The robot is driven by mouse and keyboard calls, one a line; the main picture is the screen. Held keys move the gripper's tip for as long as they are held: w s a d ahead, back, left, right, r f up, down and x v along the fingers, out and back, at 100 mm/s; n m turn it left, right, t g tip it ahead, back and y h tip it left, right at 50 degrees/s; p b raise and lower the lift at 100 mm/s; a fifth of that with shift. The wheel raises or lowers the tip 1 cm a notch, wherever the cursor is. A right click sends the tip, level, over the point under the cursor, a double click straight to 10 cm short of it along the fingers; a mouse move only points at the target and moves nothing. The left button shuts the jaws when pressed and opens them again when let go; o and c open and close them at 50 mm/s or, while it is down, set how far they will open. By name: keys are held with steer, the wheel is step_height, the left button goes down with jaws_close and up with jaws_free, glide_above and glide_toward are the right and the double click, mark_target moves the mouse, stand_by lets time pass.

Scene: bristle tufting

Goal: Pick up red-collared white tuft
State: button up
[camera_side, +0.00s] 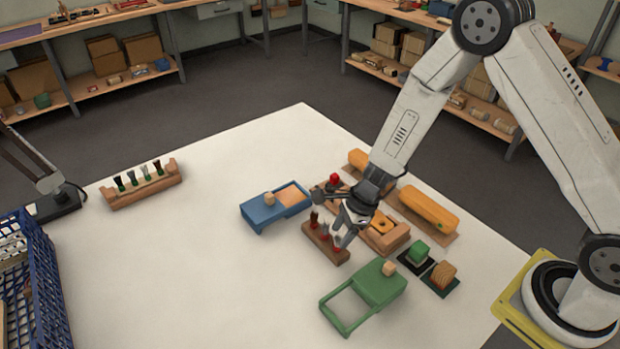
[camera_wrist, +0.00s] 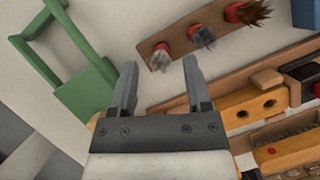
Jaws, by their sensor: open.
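A brown wooden rack (camera_side: 322,250) holds three tufts with red collars in a row. In the wrist view the rack (camera_wrist: 178,42) crosses the top. The white tuft (camera_wrist: 160,58) stands at its left end, with a grey tuft (camera_wrist: 202,36) beside it and a brown tuft (camera_wrist: 252,11) farther right. In the side view the white tuft (camera_side: 337,244) is at the near end of the rack. My gripper (camera_side: 343,224) is above the rack, open and empty. In the wrist view the white tuft appears between the fingertips of my gripper (camera_wrist: 158,72); the height gap is unclear.
A green frame (camera_side: 378,284) stands in front and a blue tray (camera_side: 262,217) at left. Orange brush bodies (camera_side: 428,208) and wooden fixtures lie behind my gripper. Another rack (camera_side: 145,191) of tufts stands far left, near a blue crate (camera_side: 40,285). The table's left-middle is bare.

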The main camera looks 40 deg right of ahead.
steer(key=shift+x, duration=1.3)
jaws_close()
